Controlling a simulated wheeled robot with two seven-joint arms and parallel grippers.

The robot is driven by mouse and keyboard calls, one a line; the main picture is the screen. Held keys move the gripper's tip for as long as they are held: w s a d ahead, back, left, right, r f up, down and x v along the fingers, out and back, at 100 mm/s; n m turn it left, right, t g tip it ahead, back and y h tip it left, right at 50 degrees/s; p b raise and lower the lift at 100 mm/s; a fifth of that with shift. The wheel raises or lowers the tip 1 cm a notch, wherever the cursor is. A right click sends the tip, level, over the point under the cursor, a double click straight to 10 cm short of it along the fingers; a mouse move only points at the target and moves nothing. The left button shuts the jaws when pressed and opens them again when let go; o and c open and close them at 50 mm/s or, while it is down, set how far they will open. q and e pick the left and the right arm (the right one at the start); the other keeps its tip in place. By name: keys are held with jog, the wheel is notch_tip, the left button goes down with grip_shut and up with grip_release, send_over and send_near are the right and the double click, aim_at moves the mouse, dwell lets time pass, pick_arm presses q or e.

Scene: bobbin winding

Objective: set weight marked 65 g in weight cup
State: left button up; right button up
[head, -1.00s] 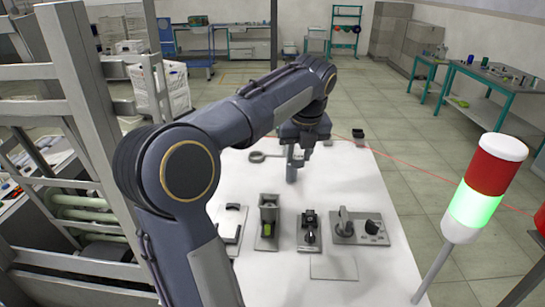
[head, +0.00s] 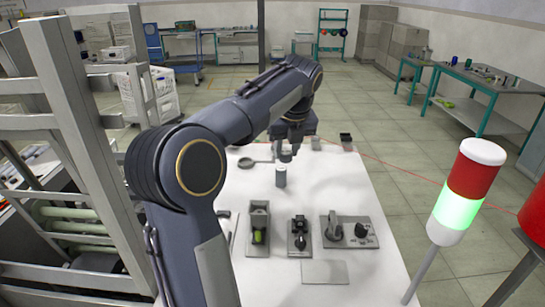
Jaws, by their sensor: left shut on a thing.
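My left gripper (head: 287,153) reaches in over the far part of the white table (head: 355,190). It is shut on a small grey-blue cylinder (head: 281,177), which hangs upright just below the fingers. The cylinder looks like a weight, but no marking can be read. Whether its base touches the table cannot be told. A flat round dark piece with a bar (head: 247,162) lies left of the gripper; I cannot tell whether it is the weight cup. My right gripper is out of view.
A holder with a green piece (head: 258,226), a black device (head: 299,236) and a knobbed grey panel (head: 348,232) stand along the table's front. A small dark box (head: 346,140) sits at the back. A signal lamp (head: 461,195) stands right. Mid-right tabletop is clear.

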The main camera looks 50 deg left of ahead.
pick_arm(q)
jog(key=w+a+n+p, duration=0.2)
jog(key=w+a+p, duration=0.25)
jog(key=a, duration=0.75)
jog(key=s+a+f+n+g+p, duration=0.15)
jog(key=a+f, duration=0.25)
jog(key=a, duration=0.6)
jog(key=shift+n, duration=0.45)
notch_tip(320, 180, down, 6)
jog(key=shift+f, duration=0.1)
jog(key=shift+f, duration=0.1)
jog(key=shift+d+f+b, duration=0.1)
jog(key=shift+f+b, duration=0.35)
jog(key=shift+f, duration=1.1)
jog(key=shift+s, duration=0.1)
